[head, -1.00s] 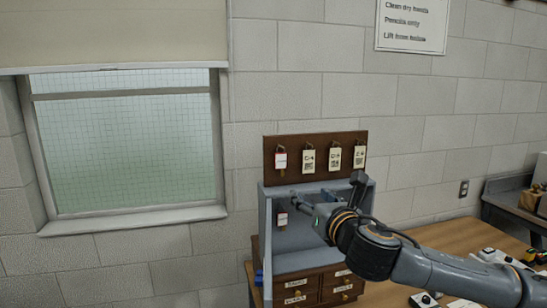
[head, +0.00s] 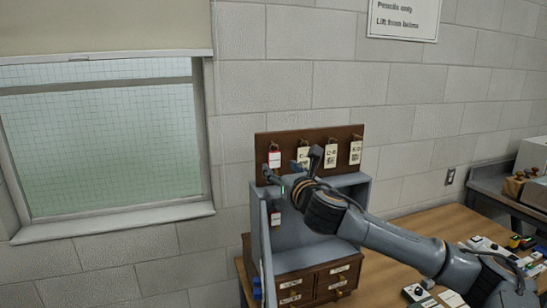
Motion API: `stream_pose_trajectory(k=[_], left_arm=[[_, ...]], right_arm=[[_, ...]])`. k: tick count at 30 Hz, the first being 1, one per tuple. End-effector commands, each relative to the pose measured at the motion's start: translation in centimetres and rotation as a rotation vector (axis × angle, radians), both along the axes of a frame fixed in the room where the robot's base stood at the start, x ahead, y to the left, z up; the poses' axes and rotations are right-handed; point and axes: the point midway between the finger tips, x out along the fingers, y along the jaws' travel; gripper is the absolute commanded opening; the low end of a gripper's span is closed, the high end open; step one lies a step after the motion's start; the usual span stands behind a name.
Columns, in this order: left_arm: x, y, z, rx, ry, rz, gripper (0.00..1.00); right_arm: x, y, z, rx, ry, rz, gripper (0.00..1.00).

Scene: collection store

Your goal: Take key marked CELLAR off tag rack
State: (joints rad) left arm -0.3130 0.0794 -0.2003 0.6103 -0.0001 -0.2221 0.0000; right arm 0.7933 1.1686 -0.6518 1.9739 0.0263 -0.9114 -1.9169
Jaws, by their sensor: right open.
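The tag rack is a dark wooden board (head: 342,133) on the wall side above a grey open cabinet. My right gripper (head: 288,172) is open just below the rack's left tags, one finger close under the leftmost tag; contact cannot be told. My left gripper is not in view.
Small labelled wooden drawers (head: 319,282) sit under the cabinet. The wooden table (head: 395,265) extends right, with several small devices (head: 487,245) on it. A grey side bench (head: 490,187) carries a box. A window (head: 105,150) is at the left.

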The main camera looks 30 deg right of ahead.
Motion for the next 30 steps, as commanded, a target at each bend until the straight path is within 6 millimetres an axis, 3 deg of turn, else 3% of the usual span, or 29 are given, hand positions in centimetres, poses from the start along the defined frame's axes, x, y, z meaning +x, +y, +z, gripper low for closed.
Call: stream_pose_trajectory(k=[3,7,14,22,30], left_arm=[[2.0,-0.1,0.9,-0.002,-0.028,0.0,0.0],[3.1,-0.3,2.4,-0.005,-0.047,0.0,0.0],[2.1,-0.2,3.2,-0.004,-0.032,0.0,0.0],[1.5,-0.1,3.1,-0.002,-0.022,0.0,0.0],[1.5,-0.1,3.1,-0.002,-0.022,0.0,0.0]], right_arm=[[0.8,-0.3,0.3,0.001,0.001,-0.001,0.6],[2.5,-1.0,0.6,0.002,0.001,-0.001,0.6],[4.7,-1.6,0.2,0.002,0.001,0.0,0.6],[5.0,-1.7,0.1,0.0,0.0,0.001,0.6],[4.9,-1.7,0.1,0.0,0.0,0.0,0.12]])
